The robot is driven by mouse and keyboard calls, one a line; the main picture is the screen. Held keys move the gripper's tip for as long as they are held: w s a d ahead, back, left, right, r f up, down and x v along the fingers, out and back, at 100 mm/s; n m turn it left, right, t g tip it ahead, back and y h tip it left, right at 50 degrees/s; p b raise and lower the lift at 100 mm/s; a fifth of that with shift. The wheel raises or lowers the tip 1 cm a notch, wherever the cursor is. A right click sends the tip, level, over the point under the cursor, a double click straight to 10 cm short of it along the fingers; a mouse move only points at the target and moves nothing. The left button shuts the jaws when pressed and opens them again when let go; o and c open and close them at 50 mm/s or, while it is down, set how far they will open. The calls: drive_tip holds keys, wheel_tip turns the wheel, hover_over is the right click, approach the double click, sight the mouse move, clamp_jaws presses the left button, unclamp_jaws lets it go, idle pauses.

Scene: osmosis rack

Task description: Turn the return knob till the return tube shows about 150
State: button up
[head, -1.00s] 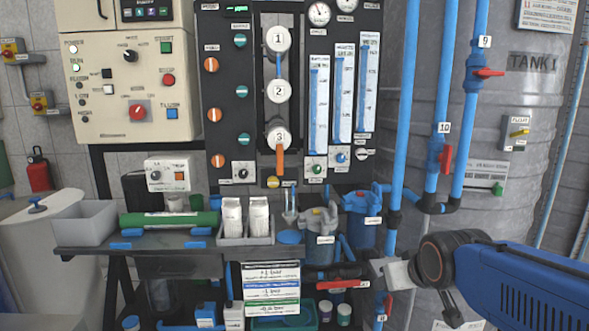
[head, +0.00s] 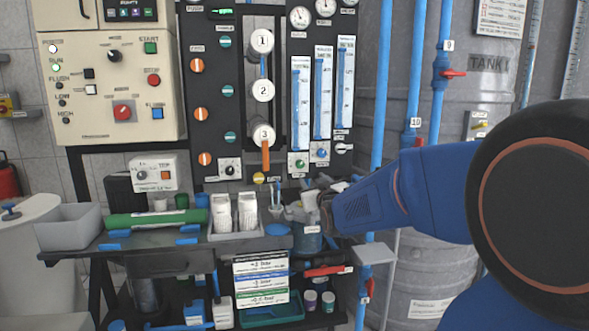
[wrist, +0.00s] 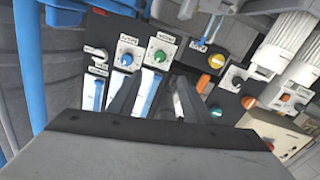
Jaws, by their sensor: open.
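Three flow tubes stand on the black panel in the head view: left (head: 301,105), middle (head: 323,92) and right (head: 345,82). Each has a blue column beside its scale; names and readings are too small to read. I cannot tell which is the return knob.
Blue vertical pipes (head: 382,110) stand right of the panel. A bench (head: 180,260) below holds a green cylinder (head: 160,218), white cartridges (head: 248,212) and a grey bin (head: 68,228). An orange lever (head: 266,155) hangs left of the knobs. A grey tank (head: 480,110) stands behind my arm.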

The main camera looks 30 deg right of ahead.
sight(301, 165)
drive_tip(key=x, duration=1.6)
drive_tip(key=shift+w+d+f, duration=0.1)
drive_tip(key=shift+w+d, duration=0.05)
drive_tip(key=shift+w, duration=0.15)
drive_tip(key=shift+c, duration=0.4)
drive_tip(key=c, duration=1)
